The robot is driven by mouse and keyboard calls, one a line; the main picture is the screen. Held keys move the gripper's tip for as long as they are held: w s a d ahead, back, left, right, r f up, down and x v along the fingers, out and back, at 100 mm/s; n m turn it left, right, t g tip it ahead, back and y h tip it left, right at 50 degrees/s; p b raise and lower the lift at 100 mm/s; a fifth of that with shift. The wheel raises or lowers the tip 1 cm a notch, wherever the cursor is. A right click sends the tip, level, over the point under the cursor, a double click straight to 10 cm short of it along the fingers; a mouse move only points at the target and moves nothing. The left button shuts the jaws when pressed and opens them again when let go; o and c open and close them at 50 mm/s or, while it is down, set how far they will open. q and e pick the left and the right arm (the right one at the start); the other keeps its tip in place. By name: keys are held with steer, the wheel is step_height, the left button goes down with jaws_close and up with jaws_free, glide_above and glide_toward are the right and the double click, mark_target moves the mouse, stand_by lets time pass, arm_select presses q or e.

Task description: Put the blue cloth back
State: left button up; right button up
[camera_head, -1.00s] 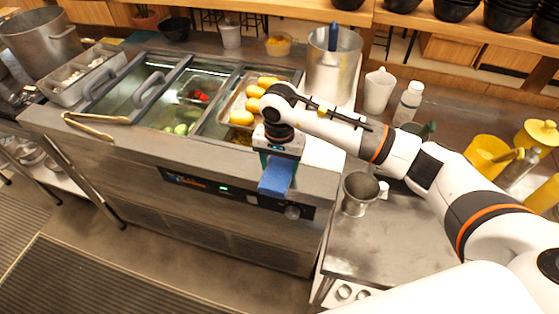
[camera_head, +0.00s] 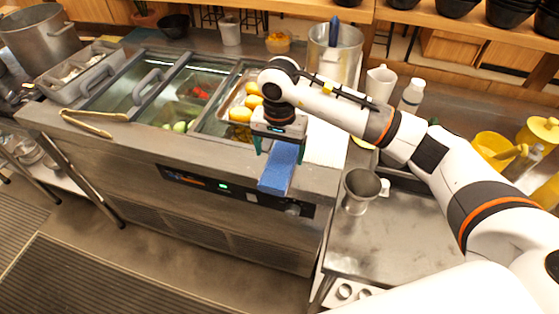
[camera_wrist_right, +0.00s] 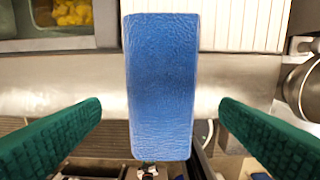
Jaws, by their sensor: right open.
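The blue cloth (camera_head: 281,168) lies over the front edge of the steel counter in the head view, partly hanging down its front. It fills the middle of the right wrist view (camera_wrist_right: 162,85). My right gripper (camera_head: 278,152) is above it, with its green fingers apart on either side of the cloth. In the right wrist view the open fingers (camera_wrist_right: 160,125) show a clear gap to the cloth on both sides. My left gripper is not in view.
Behind my right gripper, a tray (camera_head: 225,108) holds yellow food. Tongs (camera_head: 90,122) lie on the counter's left part. A metal cup (camera_head: 360,190) stands on the side table at right. A white board (camera_head: 325,146) lies beside the cloth.

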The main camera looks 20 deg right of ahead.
mark_target(279, 163)
step_height(279, 163, up, 8)
steer(key=b, duration=0.2)
stand_by(0.5)
